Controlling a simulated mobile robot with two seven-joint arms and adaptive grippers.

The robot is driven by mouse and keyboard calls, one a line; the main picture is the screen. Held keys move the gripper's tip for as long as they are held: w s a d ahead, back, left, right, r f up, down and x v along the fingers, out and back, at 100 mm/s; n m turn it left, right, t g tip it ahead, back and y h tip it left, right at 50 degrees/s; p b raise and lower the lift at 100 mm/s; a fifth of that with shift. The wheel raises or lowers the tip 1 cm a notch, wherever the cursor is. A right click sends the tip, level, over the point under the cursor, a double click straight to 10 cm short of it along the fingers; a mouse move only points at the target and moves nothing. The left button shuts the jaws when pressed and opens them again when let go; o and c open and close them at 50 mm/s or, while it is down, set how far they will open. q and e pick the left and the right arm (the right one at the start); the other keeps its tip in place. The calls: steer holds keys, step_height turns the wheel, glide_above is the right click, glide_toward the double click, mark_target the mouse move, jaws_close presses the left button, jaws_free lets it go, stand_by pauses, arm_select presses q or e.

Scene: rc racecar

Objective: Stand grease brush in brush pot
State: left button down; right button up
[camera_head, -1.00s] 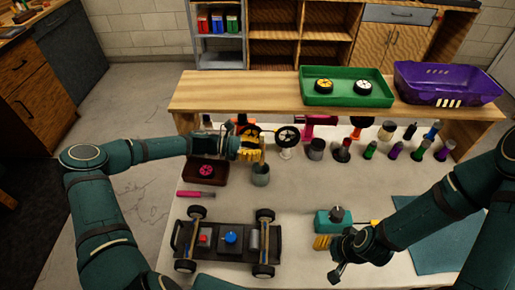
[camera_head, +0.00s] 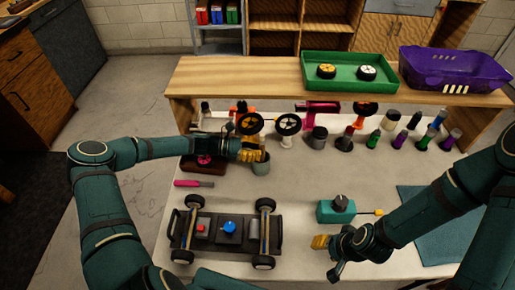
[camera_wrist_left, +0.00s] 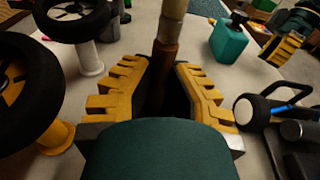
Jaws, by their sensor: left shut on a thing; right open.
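My right gripper (camera_head: 322,243) is open and empty, low over the table's front middle.
A toy car chassis (camera_head: 228,232) lies in front of the pot. A pink-handled tool (camera_head: 193,183) and a dark tray (camera_head: 203,166) are left. A teal device (camera_head: 337,211) lies right. Wheels on stands (camera_head: 288,124) and several bottles line the back, below a wooden shelf (camera_head: 240,85).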

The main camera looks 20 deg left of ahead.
arm_select(q)
steer(key=shift+f, duration=0.1)
steer(key=c, duration=1)
jaws_free()
steer(key=v, duration=1.2)
steer(key=shift+s, duration=0.1)
